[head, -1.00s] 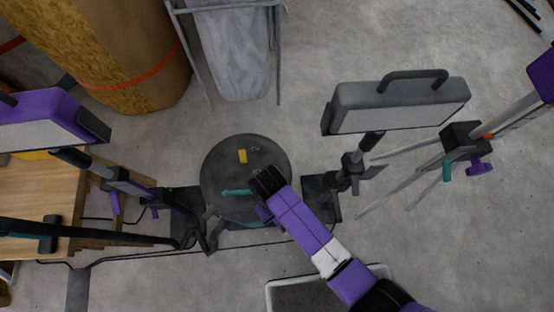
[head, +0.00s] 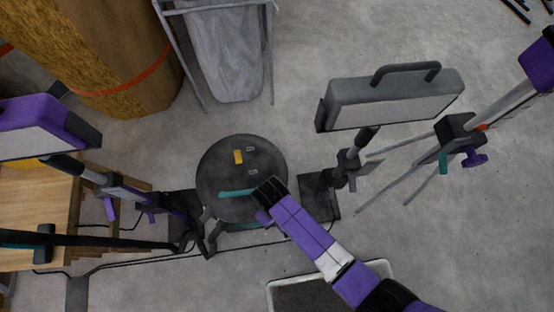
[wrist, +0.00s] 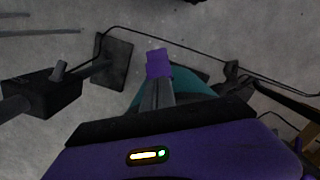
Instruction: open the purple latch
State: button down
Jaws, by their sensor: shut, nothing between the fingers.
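My gripper (head: 266,190) is at the front right part of a round dark table or lid (head: 215,165) in the head view, close to the right end of a teal bar (head: 237,193) on it. The gripper is shut and looks empty; contact with the bar cannot be told. In the wrist view a purple-tipped grey piece (wrist: 158,63) points up from my purple gripper housing, in front of a teal shape (wrist: 198,86). I cannot tell whether that purple piece is the latch or part of my gripper. No purple latch is clearly seen on the round top.
A small yellow block (head: 238,157) lies on the round top. A grey lamp panel (head: 392,100) and a tripod with a purple knob (head: 474,160) stand at the right. A wooden table (head: 35,200) stands at the left. Cables cross the floor. A bin (head: 225,55) stands behind.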

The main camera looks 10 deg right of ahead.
jog(key=shift+s+d+f+t+y+p, duration=0.15)
jog(key=shift+s+d+t+y+p, duration=0.15)
jog(key=shift+s+t+p, duration=0.15)
jog(key=shift+s+d+f+t+y+p, duration=0.1)
jog(key=shift+s+d+t+y+p, duration=0.1)
jog(key=shift+s+d+t+p, duration=0.25)
jog(key=shift+s+d+f+t+y, duration=0.2)
jog(key=shift+s+f+t+y, duration=0.3)
jog(key=shift+s+t, duration=0.25)
jog(key=shift+s+d+f+t+y+b, duration=0.25)
jog(key=shift+s+f+t+y+b, duration=0.15)
jog(key=shift+f+t+b, duration=0.3)
jog(key=shift+s+d+f+t+y+b, duration=0.3)
jog(key=shift+s+f+t+b, duration=0.15)
jog(key=shift+f+t+b, duration=0.15)
jog(key=shift+s, duration=0.1)
jog(key=shift+w+a+r, duration=0.2)
jog(key=shift+w+a, duration=0.2)
jog(key=shift+w, duration=0.35)
